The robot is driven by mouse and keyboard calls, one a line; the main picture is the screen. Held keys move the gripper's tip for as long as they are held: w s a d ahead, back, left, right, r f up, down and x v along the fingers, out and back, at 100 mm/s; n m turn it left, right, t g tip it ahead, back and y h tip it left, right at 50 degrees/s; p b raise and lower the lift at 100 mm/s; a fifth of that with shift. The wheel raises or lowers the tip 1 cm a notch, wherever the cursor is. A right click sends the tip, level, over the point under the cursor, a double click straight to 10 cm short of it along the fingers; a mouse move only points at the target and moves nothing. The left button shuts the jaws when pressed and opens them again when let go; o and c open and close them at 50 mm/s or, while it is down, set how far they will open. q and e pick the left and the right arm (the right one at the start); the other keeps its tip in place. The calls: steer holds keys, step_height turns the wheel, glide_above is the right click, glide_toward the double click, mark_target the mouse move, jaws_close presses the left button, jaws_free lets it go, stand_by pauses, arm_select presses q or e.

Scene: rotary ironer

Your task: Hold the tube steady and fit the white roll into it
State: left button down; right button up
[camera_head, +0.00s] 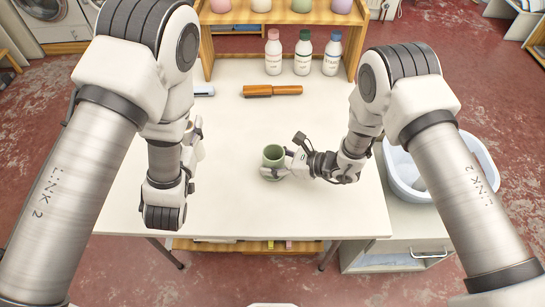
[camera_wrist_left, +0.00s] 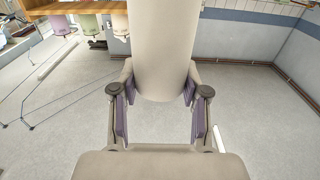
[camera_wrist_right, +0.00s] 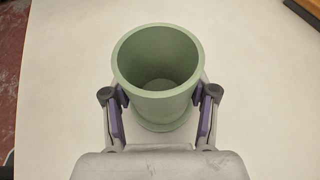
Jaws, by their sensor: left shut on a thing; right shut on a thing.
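The green tube (camera_head: 274,152) stands upright on the white table, its open mouth facing up. In the right wrist view the tube (camera_wrist_right: 158,105) looks empty inside. My right gripper (camera_head: 274,170) is shut on the tube, one finger on each side of it. The white roll (camera_wrist_left: 163,50) is in my left gripper (camera_wrist_left: 162,105), which is shut on its lower part. In the head view the roll (camera_head: 199,150) shows only in part beside my left arm, which hides most of that gripper. The roll is left of the tube and apart from it.
A wooden-handled brush (camera_head: 272,91) lies behind the tube. Three bottles (camera_head: 302,53) stand at the back by a wooden shelf (camera_head: 207,50). A pale basin (camera_head: 486,160) is at the right, beyond my right arm. The tabletop (camera_head: 235,205) between and in front of the grippers is clear.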

steer(key=shift+f, duration=0.3)
stand_by(0.4)
steer(key=o, duration=0.8)
steer(key=shift+o, duration=0.2)
steer(key=shift+r, duration=0.1)
steer(key=shift+r+p, duration=0.25)
steer(key=shift+p, duration=0.1)
steer(key=c, duration=1.1)
